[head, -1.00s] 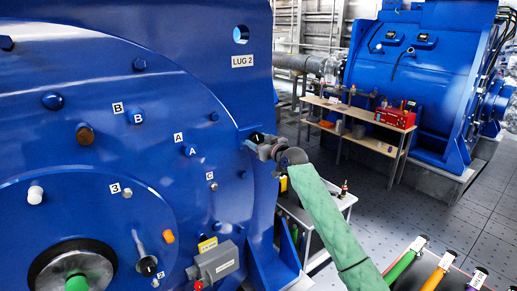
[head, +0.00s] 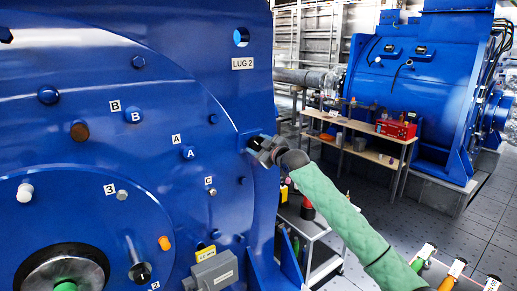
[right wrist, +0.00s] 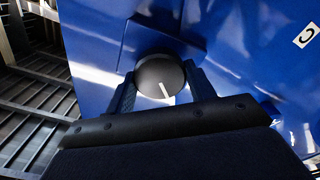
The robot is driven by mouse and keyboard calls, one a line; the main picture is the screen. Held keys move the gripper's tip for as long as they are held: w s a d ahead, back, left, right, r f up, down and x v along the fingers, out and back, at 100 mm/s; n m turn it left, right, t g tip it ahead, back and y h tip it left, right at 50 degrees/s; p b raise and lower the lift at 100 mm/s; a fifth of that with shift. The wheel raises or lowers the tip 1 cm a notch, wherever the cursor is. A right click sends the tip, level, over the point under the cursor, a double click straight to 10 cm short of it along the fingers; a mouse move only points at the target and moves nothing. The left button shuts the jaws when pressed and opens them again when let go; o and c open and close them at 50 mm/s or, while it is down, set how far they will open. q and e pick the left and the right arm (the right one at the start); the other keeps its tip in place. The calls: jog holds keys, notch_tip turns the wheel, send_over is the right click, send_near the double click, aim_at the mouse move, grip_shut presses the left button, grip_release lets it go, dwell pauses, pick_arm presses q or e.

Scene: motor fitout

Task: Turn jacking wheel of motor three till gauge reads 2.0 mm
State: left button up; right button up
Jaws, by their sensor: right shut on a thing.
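The jacking wheel is a round black knob with a white pointer line, on the blue motor face. In the right wrist view the knob (right wrist: 158,72) sits between the two fingers of my right gripper (right wrist: 160,84), which is shut on it. The white line points down and slightly right. In the head view my right gripper (head: 265,150) is at the right edge of the motor (head: 85,130), below the LUG 2 label, and mostly hides the knob. A small yellow plate or readout (head: 206,253) sits low on the motor; its text is unreadable. My left gripper is not in view.
A grey box (head: 214,272) juts from the motor below my right gripper. A small cart (head: 318,226) stands beside the motor. A wooden bench (head: 360,150) with a red toolbox (head: 396,129) and a second blue motor (head: 413,85) stand behind. Coloured handles (head: 424,256) lie at lower right.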

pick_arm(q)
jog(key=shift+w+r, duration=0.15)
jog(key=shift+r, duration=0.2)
pick_arm(e)
jog(key=o, duration=1)
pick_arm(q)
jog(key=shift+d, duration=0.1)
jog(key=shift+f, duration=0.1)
pick_arm(e)
jog(key=shift+s+d, duration=0.1)
jog(key=shift+s+d+f, duration=0.1)
jog(key=shift+s+d, duration=0.05)
jog(key=shift+s, duration=0.05)
pick_arm(q)
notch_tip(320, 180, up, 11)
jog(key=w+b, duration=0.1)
jog(key=b, duration=0.1)
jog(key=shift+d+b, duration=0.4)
pick_arm(e)
jog(key=v, duration=0.7)
